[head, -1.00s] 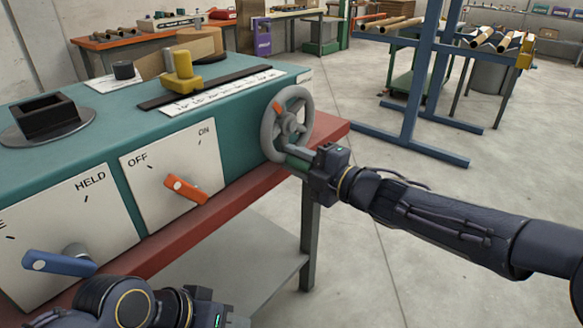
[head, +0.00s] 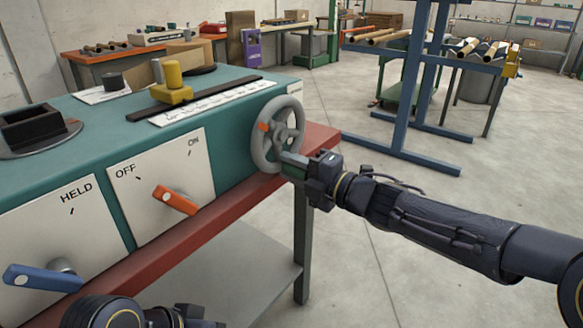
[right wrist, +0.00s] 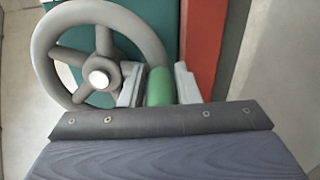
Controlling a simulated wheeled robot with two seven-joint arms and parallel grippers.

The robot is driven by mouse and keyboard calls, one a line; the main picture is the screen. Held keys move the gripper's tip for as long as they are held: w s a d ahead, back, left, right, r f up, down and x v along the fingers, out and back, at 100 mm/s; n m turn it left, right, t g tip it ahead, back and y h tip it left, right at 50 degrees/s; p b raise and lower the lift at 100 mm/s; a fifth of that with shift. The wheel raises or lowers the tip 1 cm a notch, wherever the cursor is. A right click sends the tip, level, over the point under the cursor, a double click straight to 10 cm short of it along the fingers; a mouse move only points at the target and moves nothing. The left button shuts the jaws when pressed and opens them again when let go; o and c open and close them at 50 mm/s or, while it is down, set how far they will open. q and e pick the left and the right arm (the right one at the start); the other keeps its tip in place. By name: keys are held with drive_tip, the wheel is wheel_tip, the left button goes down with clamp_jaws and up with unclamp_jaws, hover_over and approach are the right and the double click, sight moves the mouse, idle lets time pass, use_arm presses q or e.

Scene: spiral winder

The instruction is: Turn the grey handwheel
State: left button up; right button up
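The grey handwheel (head: 259,152) is on the right end of the teal machine, with an orange mark (head: 263,127) at its left side. My right gripper (head: 293,163) is at the wheel's lower right. In the right wrist view, the grey handwheel (right wrist: 45,62) shows spokes and a pale hub. There the fingers of my right gripper (right wrist: 160,88) sit on both sides of a green handle (right wrist: 160,86), apparently gripping it. My left gripper (head: 188,316) is cut off at the bottom edge of the head view, and its fingers cannot be made out.
The machine front has an orange lever (head: 175,200) by OFF/ON and a blue lever (head: 42,278) by HELD. A yellow block (head: 173,84) and a scale strip (head: 215,101) are on top.

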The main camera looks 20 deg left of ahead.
drive_tip(key=o, duration=0.3)
drive_tip(key=shift+w+d+f, duration=0.15)
drive_tip(key=shift+w+f, duration=0.15)
drive_tip(key=shift+w, duration=0.05)
use_arm(q)
drive_tip(key=shift+w, duration=0.1)
use_arm(e)
drive_tip(key=shift+r, duration=0.1)
drive_tip(key=shift+s+r, duration=0.1)
drive_tip(key=shift+s+d, duration=0.1)
drive_tip(key=shift+d, duration=0.05)
use_arm(q)
drive_tip(key=shift+r+p, duration=0.65)
drive_tip(key=shift+p, duration=0.05)
use_arm(e)
drive_tip(key=v, duration=0.7)
drive_tip(key=shift+d, duration=0.15)
use_arm(q)
drive_tip(key=shift+o, duration=0.3)
